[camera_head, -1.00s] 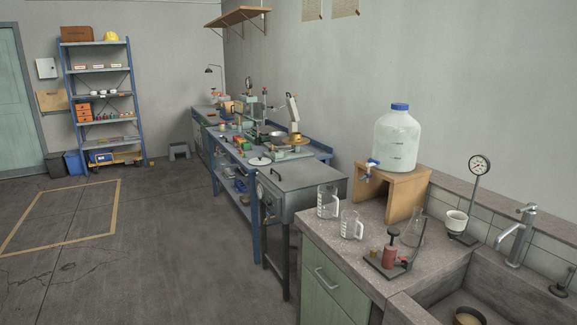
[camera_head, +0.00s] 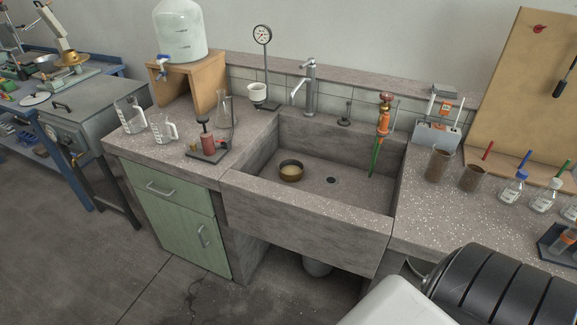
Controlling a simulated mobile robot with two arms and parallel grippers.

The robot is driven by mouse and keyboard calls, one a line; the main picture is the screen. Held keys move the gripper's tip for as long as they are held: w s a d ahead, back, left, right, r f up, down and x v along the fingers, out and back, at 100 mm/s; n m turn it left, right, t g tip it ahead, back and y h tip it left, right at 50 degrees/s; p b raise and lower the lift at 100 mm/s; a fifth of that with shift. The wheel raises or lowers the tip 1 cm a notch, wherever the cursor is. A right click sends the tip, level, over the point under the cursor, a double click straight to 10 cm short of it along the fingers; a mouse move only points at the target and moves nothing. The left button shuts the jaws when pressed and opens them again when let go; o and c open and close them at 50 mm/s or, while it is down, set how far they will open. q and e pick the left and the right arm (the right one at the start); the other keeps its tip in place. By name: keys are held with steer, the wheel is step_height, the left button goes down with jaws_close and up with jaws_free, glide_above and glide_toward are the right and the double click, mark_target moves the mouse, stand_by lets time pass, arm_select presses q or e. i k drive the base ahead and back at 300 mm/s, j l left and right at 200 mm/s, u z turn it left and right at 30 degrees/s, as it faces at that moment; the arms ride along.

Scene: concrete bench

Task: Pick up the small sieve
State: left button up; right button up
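A small round pan-like thing with a brass-brown rim and a pale inside (camera_head: 291,170) sits on the floor of the stone sink (camera_head: 300,224), left of the drain. It looks like the small sieve, but its mesh is too small to make out. Neither of my grippers is in view.
Left of the sink stand glass jugs (camera_head: 161,128), a red device on a black plate (camera_head: 208,146) and a flask. A tap (camera_head: 310,88) rises behind the basin; a green hose (camera_head: 376,156) hangs at its right. Beakers (camera_head: 438,165) and bottles (camera_head: 513,188) stand farther right.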

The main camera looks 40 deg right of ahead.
mark_target(291, 169)
steer(key=z, duration=1.25)
steer(key=i, duration=0.2)
